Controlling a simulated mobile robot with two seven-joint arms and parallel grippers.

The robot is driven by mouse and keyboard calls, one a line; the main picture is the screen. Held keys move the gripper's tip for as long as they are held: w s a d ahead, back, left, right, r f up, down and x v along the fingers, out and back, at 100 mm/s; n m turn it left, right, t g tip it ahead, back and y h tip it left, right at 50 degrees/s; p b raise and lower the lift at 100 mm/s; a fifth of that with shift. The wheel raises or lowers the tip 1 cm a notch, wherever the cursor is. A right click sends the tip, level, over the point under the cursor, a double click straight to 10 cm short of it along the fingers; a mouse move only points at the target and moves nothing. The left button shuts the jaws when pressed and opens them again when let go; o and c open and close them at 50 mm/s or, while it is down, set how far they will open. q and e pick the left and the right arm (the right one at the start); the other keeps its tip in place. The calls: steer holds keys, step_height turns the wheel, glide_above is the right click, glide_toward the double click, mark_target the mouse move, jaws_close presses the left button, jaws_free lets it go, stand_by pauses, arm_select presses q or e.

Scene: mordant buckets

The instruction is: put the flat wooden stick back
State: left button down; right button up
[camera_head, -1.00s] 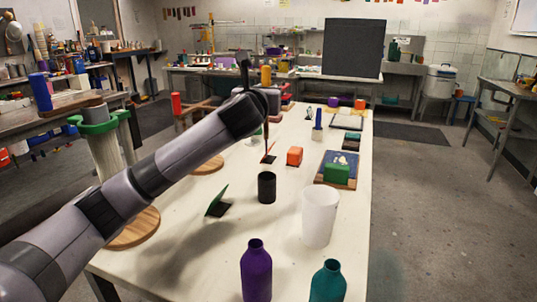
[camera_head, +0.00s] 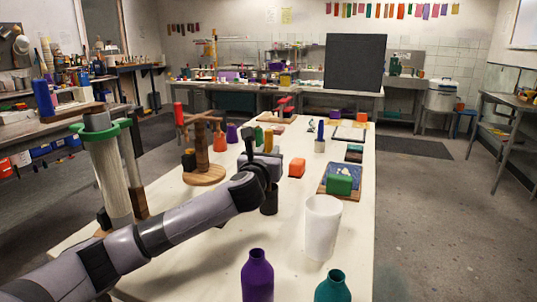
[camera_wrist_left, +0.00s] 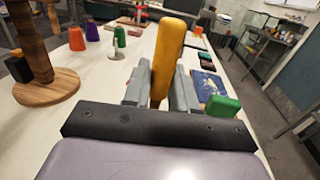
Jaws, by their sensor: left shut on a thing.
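My left gripper (camera_head: 268,160) is shut on a yellow-brown stick (camera_head: 268,140), which I take to be the flat wooden stick. In the left wrist view the stick (camera_wrist_left: 167,55) stands between the two grey fingers (camera_wrist_left: 160,88), its rounded end beyond them. A black cup (camera_head: 268,204) stands on the table just below the gripper and is partly hidden by it. The stick's lower part is hidden, so I cannot tell whether it is inside the cup. My right gripper is not in view.
A white cup (camera_head: 322,230) stands to the right, with a purple bottle (camera_head: 257,277) and a teal bottle (camera_head: 332,288) in front. A wooden stand (camera_head: 203,178) is at the left. An orange block (camera_head: 297,168) and a green block (camera_head: 340,186) lie behind.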

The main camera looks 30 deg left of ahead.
arm_select(q)
steer(key=shift+f, duration=0.1)
steer(key=c, duration=0.9)
jaws_free()
steer(key=shift+s, duration=0.1)
steer(key=v, duration=1.1)
steer(key=shift+s+d+b, duration=0.25)
steer(key=shift+s+b, duration=0.05)
steer(key=shift+s, duration=0.05)
